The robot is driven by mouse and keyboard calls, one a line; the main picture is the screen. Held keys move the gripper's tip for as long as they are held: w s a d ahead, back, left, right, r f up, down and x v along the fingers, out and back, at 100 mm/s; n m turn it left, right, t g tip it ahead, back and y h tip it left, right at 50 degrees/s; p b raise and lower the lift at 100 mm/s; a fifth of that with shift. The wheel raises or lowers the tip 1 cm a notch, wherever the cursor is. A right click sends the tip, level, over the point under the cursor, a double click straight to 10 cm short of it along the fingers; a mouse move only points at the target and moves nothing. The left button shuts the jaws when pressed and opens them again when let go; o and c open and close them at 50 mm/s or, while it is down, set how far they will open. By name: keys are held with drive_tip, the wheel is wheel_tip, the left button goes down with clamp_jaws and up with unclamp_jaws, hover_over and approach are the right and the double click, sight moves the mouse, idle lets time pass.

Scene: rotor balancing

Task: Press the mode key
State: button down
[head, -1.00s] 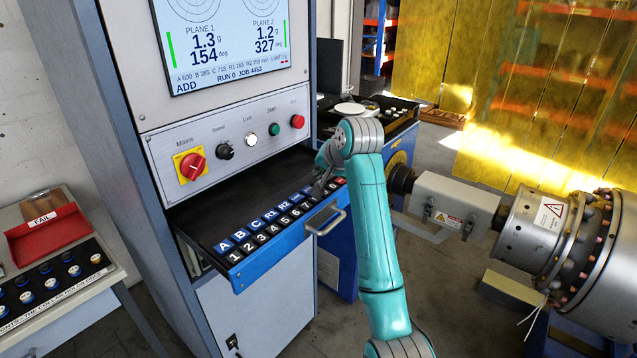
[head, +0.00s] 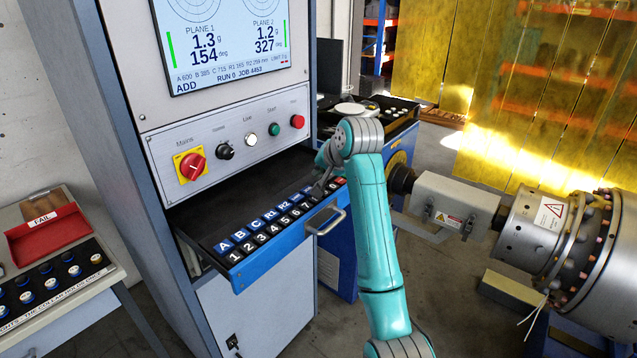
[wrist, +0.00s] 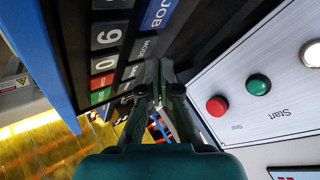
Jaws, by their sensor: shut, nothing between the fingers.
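The mode key (wrist: 143,48) is a dark key in the upper middle of the wrist view, its lettering turned sideways and partly legible. It lies beside the blue JOB key (wrist: 160,14). My gripper (wrist: 158,68) is shut and empty, its tips close to the mode key's edge. Whether they touch it I cannot tell. In the head view my gripper (head: 318,190) is over the far right part of the keyboard drawer (head: 290,238) and hides some keys there. The mode key cannot be made out in that view.
Number keys, a red key (wrist: 102,80) and a green key (wrist: 100,96) lie near the tips. The panel with the red stop button (head: 297,121) and green start button (head: 274,129) rises behind the drawer. The drawer handle (head: 326,220) sticks out in front.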

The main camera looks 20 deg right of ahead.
drive_tip(key=shift+f, duration=0.2)
drive_tip(key=shift+f, duration=0.2)
drive_tip(key=shift+f, duration=0.5)
idle(0.8)
drive_tip(key=shift+r, duration=0.9)
drive_tip(key=shift+r, duration=2.5)
